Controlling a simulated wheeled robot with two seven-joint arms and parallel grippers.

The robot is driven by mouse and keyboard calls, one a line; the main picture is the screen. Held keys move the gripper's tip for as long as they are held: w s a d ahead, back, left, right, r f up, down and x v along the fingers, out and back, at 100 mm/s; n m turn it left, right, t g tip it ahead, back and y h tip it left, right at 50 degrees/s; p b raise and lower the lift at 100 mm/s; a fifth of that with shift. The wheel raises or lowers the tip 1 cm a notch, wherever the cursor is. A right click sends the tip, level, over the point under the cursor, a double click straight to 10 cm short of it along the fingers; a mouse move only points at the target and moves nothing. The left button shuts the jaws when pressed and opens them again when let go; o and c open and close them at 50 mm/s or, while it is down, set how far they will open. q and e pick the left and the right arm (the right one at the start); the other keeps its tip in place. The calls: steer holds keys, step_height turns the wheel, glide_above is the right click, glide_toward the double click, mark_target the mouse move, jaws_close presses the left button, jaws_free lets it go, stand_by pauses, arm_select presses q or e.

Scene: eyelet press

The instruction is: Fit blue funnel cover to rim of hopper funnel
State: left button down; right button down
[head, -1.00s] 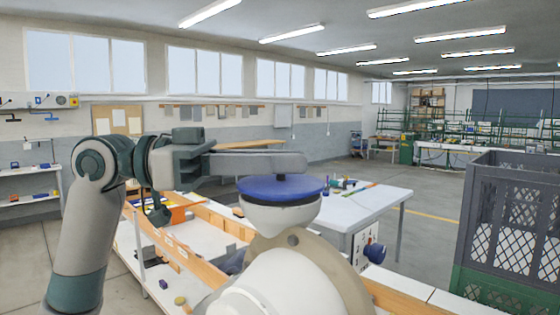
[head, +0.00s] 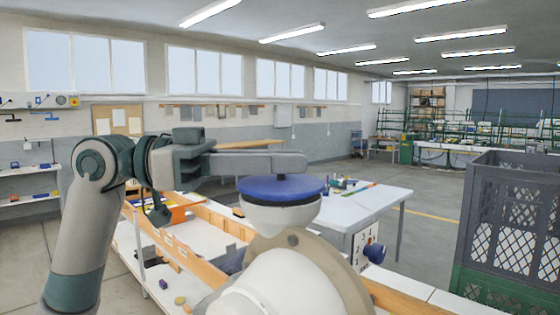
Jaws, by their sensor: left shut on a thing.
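The blue funnel cover (head: 283,187) is a flat round disc with a small knob on top. It lies level over the rim of the white hopper funnel (head: 281,215), covering its mouth; whether it is fully seated cannot be told. My left gripper (head: 283,165) reaches in from the left, just above the cover, with its fingers at the knob and shut on it. The knob is mostly hidden by the fingers. My right gripper is not in view.
The beige and white press body (head: 293,280) stands below the funnel. A white table (head: 375,203) with small items is behind it. A grey and green crate stack (head: 510,225) stands at the right. A wooden-edged bench (head: 190,262) runs at the left.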

arm_select(q)
steer(key=shift+f+b, duration=0.4)
steer(key=shift+f, duration=0.15)
stand_by(0.4)
steer(key=c, duration=1.5)
jaws_free()
steer(key=shift+r, duration=0.15)
steer(key=shift+r+p, duration=1.8)
steer(key=shift+r, duration=0.6)
